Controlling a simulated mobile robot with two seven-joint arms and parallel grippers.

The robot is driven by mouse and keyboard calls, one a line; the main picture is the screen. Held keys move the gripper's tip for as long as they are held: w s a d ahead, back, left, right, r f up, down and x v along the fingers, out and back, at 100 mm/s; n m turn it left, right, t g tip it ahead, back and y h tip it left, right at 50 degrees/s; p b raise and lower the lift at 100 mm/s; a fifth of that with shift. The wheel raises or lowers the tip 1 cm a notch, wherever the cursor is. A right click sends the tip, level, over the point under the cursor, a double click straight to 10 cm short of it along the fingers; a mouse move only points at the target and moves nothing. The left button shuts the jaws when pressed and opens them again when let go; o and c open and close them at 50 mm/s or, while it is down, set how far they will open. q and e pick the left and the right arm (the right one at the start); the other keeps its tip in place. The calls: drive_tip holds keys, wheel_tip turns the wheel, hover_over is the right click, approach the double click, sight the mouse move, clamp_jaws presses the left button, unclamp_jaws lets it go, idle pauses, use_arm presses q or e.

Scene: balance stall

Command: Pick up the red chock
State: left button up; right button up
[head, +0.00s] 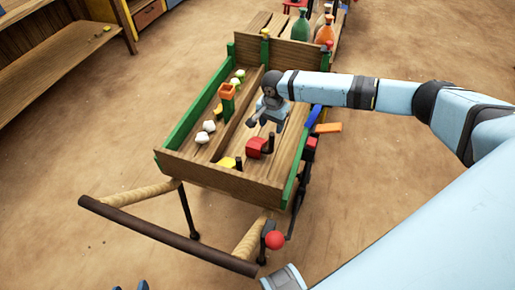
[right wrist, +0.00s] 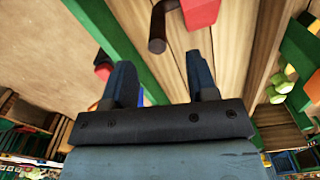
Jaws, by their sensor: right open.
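The red chock (head: 256,147) lies on the plank floor of a wooden cart, near its front right corner, with a dark upright peg (head: 270,141) at its right side. In the right wrist view the chock (right wrist: 200,11) is partly cut off at the top edge, with the dark bent peg (right wrist: 157,32) beside it. My right gripper (head: 267,121) is open and empty over the cart bed, a little behind the chock and apart from it. Two small blue tips at the bottom edge of the head view may be my left gripper (head: 130,287); the rest is hidden.
The cart's wooden front board (head: 215,176) and green side rails (head: 190,118) enclose the bed. White lumps (head: 205,132), a green post with an orange top (head: 227,92) and a yellow piece (head: 227,162) share the bed. Red and orange blocks (head: 327,128) are outside the right rail.

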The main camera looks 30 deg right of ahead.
sight(272, 132)
wheel_tip(272, 132, down, 7)
drive_tip(key=shift+s+r+b, duration=0.15)
drive_tip(key=shift+r+b, duration=0.05)
drive_tip(key=shift+b, duration=0.45)
clamp_jaws()
idle(1.1)
